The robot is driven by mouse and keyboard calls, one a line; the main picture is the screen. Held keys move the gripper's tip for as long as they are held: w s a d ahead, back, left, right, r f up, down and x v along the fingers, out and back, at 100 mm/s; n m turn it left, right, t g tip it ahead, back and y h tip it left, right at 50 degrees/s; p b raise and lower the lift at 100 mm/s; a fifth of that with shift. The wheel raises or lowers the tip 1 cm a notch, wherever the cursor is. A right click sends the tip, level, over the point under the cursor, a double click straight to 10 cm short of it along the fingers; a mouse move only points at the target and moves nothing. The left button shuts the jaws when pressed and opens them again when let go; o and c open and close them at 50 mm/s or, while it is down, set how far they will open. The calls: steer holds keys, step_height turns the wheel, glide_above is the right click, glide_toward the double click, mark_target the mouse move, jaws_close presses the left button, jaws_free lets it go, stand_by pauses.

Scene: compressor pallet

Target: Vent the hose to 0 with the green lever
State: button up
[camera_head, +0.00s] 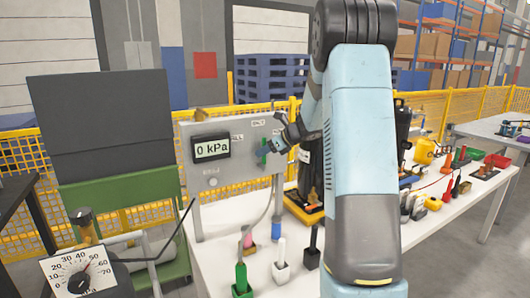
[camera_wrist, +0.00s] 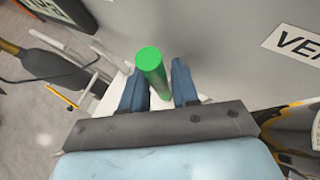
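The green lever (camera_head: 263,152) stands upright on the grey panel (camera_head: 225,178) in the head view. In the wrist view the green lever (camera_wrist: 152,70) rises between the two blue fingers of my gripper (camera_wrist: 160,88). The fingers are apart, with a narrow gap visible on the lever's right side; contact on the left cannot be told. In the head view my gripper (camera_head: 273,143) is at the panel beside the lever, partly hidden by my arm. The digital display (camera_head: 211,148) on the panel reads 0 kPa. A grey hose (camera_head: 263,208) hangs below the panel.
Green, white and black handled blocks stand on the white table (camera_head: 208,258) below the panel. A label starting "VE" (camera_wrist: 296,42) is right of the lever. A yellow fence (camera_head: 150,214) runs behind.

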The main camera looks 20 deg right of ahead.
steer(key=v, duration=1.3)
steer(key=s+a+r+n+g+h, duration=0.1)
steer(key=s+a+r+n+g, duration=0.1)
steer(key=s+a+n, duration=0.55)
steer(key=s+a+r+n+g+h, duration=0.1)
steer(key=s+a+r+n+g, duration=0.1)
steer(key=s+a+n, duration=0.55)
steer(key=s+a+f+n+h, duration=0.1)
steer(key=s+a+n+h, duration=0.1)
steer(key=s+n, duration=0.4)
steer(key=s+a+f+n+t+h, duration=0.1)
steer(key=s+n, duration=0.6)
steer(key=s, duration=0.7)
steer(key=shift+a+f+h, duration=0.45)
steer(key=shift+f+h, duration=0.05)
steer(key=shift+h, duration=0.6)
